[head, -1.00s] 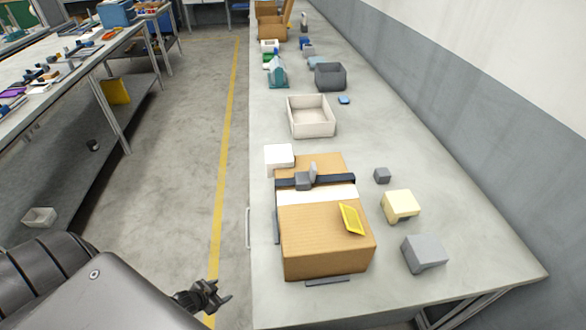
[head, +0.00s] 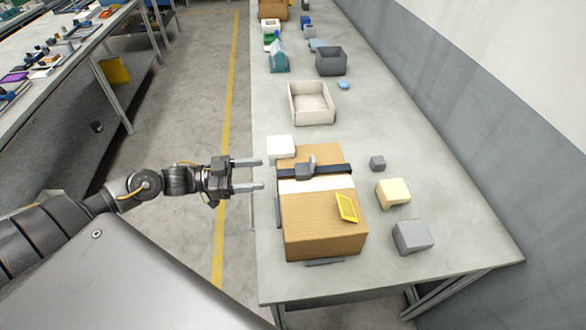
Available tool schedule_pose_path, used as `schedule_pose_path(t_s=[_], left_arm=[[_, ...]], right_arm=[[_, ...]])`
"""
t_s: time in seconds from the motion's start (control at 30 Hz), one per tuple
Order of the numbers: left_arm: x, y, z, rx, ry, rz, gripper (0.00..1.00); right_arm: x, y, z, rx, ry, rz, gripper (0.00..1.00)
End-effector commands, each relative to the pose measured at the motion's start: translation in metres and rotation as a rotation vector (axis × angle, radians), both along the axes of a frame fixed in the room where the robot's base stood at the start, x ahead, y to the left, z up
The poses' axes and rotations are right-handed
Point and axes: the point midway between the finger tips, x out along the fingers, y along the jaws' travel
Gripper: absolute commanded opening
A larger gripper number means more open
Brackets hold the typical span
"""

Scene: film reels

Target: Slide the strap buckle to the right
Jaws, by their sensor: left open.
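The strap buckle (head: 306,167) is a grey block with an upright tab, on a dark strap (head: 335,170) that runs across the top of a cardboard box (head: 318,227). The buckle sits left of the middle of the strap. My left gripper (head: 262,174) is open and empty. Its two fingers point right, over the left edge of the table, just left of the box and about level with the strap in the picture. It does not touch the buckle. My right gripper is not in view.
A white block (head: 281,146) stands at the box's far left corner. Grey (head: 412,237) and cream (head: 393,192) blocks and a small dark cube (head: 377,162) are on the right. An open white bin (head: 311,117) stands beyond.

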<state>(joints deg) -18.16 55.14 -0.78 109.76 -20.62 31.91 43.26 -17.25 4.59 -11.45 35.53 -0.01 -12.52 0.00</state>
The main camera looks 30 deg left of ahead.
Motion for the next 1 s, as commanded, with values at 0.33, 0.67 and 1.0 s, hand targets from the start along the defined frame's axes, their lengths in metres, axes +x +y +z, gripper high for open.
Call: schedule_pose_path(t_s=[0.33, 0.67, 1.0], left_arm=[[0.035, -0.045, 0.005, -0.002, -0.005, 0.001, 0.62], [0.06, -0.079, 0.001, 0.001, -0.002, 0.003, 0.62], [0.063, -0.084, 0.0, 0.003, -0.002, 0.003, 0.62]], right_arm=[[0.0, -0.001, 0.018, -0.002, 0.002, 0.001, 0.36], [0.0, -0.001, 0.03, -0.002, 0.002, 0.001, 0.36], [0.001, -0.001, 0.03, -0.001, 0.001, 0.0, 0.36]])
